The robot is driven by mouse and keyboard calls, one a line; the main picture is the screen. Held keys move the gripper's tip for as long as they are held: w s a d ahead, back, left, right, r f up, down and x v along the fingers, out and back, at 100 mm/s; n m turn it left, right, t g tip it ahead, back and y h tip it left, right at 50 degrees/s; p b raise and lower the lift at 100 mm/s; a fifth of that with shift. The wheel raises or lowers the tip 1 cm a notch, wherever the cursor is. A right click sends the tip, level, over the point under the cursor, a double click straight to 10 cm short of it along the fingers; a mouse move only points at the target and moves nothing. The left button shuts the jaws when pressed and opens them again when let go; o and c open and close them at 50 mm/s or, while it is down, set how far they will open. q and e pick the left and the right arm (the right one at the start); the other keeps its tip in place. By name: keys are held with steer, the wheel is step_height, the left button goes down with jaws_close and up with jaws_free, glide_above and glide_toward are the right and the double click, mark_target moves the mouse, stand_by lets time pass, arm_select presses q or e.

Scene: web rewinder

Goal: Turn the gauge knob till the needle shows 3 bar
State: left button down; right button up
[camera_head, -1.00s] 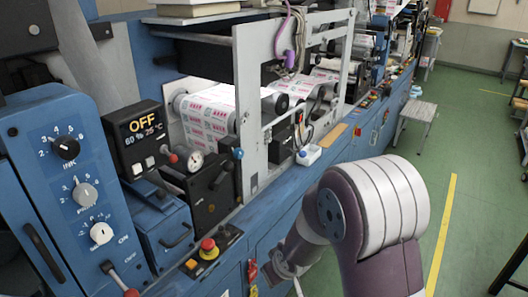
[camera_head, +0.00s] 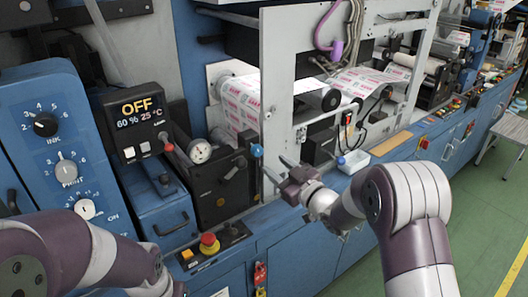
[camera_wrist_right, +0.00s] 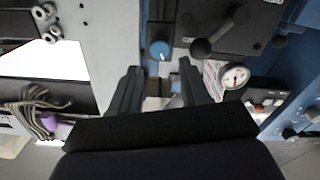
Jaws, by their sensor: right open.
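The round white gauge (camera_head: 200,152) sits on the black panel of the machine. It also shows in the right wrist view (camera_wrist_right: 236,76); its needle is too small to read. A blue knob (camera_head: 257,151) is to the right of the gauge and shows in the right wrist view (camera_wrist_right: 159,50) just beyond my fingertips. A black knob (camera_head: 235,166) lies between them; I cannot tell which knob belongs to the gauge. My right gripper (camera_head: 276,168) is open and empty, with its fingers (camera_wrist_right: 159,68) pointing toward the blue knob, apart from it. My left gripper is not visible; only my left arm shows.
A display (camera_head: 137,112) reading OFF stands left of the gauge. A blue panel with INK and PRINT dials is at the far left. A red emergency button (camera_head: 209,243) and a white tray (camera_head: 354,162) lie on the ledge. A grey frame plate (camera_head: 277,110) stands behind my right gripper.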

mark_target(260, 153)
steer(key=p+x, duration=0.1)
steer(key=x, duration=0.5)
steer(key=shift+w+a, duration=0.2)
steer(key=shift+a, duration=0.1)
steer(key=shift+w+a, duration=0.15)
steer(key=shift+w, duration=0.3)
steer(key=shift+c, duration=0.3)
steer(key=c, duration=0.7)
